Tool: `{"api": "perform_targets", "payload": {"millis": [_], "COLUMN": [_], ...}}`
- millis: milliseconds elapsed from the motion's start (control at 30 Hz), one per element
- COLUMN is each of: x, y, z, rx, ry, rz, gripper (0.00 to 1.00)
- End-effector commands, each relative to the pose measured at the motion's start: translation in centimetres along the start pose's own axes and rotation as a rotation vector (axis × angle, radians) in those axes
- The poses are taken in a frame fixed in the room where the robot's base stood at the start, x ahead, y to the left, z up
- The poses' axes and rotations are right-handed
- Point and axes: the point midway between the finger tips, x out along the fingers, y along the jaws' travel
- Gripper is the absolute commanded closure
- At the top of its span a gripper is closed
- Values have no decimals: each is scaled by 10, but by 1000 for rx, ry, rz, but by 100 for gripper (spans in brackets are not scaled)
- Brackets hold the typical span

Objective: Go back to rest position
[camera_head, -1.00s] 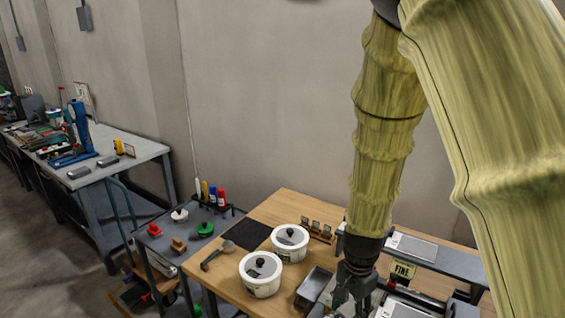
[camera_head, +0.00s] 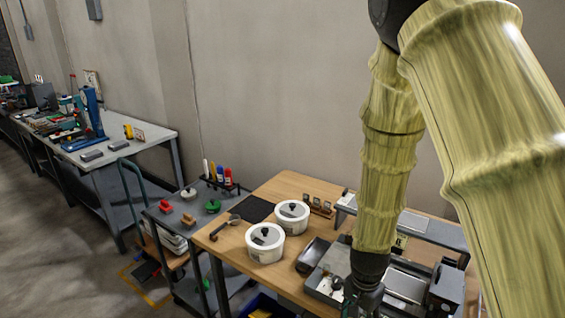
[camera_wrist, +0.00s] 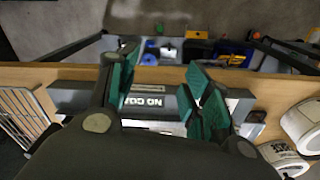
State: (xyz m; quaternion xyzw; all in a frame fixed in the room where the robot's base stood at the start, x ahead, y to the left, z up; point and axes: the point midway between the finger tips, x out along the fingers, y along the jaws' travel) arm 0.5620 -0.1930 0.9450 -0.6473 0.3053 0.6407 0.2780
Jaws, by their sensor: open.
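My gripper (camera_head: 362,298) hangs at the end of my arm over the near part of the wooden table (camera_head: 285,188) in the head view. Its fingers are hard to make out there. In the wrist view my gripper (camera_wrist: 163,92) shows two dark green fingers spread apart, with nothing held between them. Behind the fingers is a grey block with a "NO GO" label (camera_wrist: 143,101). My gripper's own body hides the lower middle of the wrist view.
Two white lidded tubs (camera_head: 265,243) stand left of my gripper. A grey tray (camera_head: 325,287) and a raised grey shelf (camera_head: 425,228) are close to my arm. A grey cart (camera_head: 190,215) stands left of the table. A workbench (camera_head: 150,150) runs along the wall; open floor lies at left.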

Motion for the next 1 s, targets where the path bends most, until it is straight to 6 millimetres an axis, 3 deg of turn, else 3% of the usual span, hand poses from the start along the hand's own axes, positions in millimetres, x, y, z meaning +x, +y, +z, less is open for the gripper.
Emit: {"api": "perform_targets", "payload": {"millis": [267,600,800,1000], "x": [76,173,217,248], "y": [40,108,149,185], "z": [16,58,92,126], "rx": [-163,-441,-596,-727], "ry": [9,9,-1,-11], "rz": [30,35,16,-16], "gripper": [51,51,51,51]}}
